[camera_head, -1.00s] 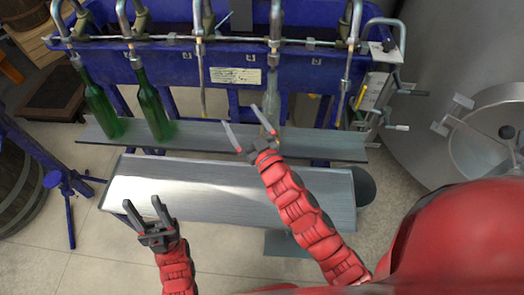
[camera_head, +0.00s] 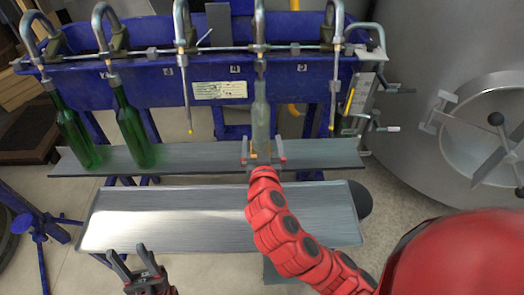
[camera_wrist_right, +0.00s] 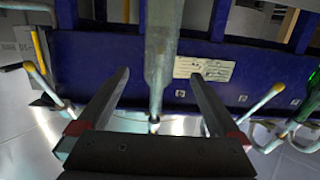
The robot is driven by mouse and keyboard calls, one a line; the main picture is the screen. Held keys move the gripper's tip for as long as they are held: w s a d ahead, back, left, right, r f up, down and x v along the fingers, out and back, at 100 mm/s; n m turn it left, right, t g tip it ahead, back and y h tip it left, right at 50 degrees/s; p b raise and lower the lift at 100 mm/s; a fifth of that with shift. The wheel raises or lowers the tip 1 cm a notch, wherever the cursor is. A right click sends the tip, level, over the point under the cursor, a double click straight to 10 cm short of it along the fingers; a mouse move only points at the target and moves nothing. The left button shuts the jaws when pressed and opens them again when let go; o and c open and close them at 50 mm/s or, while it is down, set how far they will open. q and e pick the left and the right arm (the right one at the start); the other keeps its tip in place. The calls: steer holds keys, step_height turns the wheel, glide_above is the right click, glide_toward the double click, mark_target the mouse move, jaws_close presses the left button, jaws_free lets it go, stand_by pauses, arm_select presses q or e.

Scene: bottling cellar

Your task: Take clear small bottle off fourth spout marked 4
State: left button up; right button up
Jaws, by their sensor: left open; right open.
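The clear small bottle (camera_head: 261,112) hangs upright under the fourth spout (camera_head: 260,30), just right of the mark 4. Its lower part is between the fingers of my right gripper (camera_head: 263,152), which is open. In the right wrist view the bottle (camera_wrist_right: 162,45) shows between the two spread fingers (camera_wrist_right: 160,76), with a gap on each side. I cannot tell how deep it sits between them. My left gripper (camera_head: 133,268) is open and empty, in front of the near shelf at the lower left.
Two green bottles (camera_head: 76,135) (camera_head: 132,130) stand under the left spouts on the far grey shelf (camera_head: 205,150). The near metal shelf (camera_head: 200,215) is bare. The blue filler trough (camera_head: 160,85) is behind, with free spouts beside the clear bottle.

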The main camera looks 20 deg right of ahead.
mark_target(261, 127)
steer(key=shift+b+x, duration=0.35)
steer(key=shift+x, duration=1)
steer(key=shift+p+x, duration=0.45)
steer(key=shift+x, duration=1.9)
steer(key=shift+w, duration=0.15)
steer(key=shift+w+d+f+b, duration=0.2)
steer(key=shift+w+b, duration=0.15)
steer(key=shift+w, duration=0.15)
steer(key=shift+b+x, duration=0.35)
steer(key=shift+x, duration=0.65)
steer(key=shift+r, duration=0.1)
jaws_close()
